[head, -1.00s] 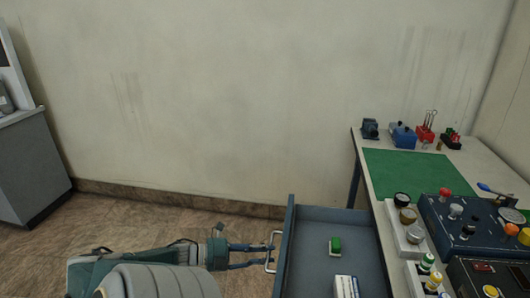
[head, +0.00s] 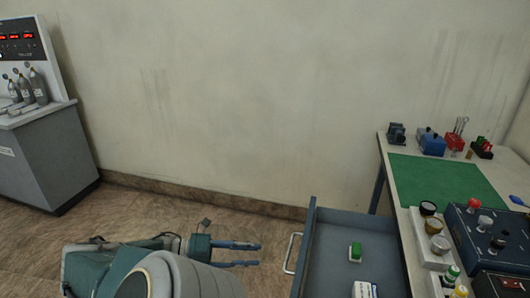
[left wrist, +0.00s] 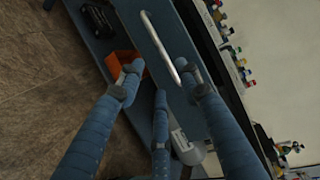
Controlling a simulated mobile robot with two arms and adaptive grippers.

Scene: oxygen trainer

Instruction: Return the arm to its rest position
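My left gripper (head: 257,254) is at the bottom middle of the head view, to the left of the open drawer (head: 340,222). Its blue fingers are spread with nothing between them. A gap separates the fingertips from the drawer's pale metal handle (head: 291,254). In the left wrist view my left gripper (left wrist: 160,85) shows spread fingers, with the handle (left wrist: 164,45) beyond their tips. My right gripper is not in view.
The drawer holds a green block (head: 355,252) and a white box (head: 365,290). A grey cabinet (head: 50,155) stands at the far left. Floor between is clear.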

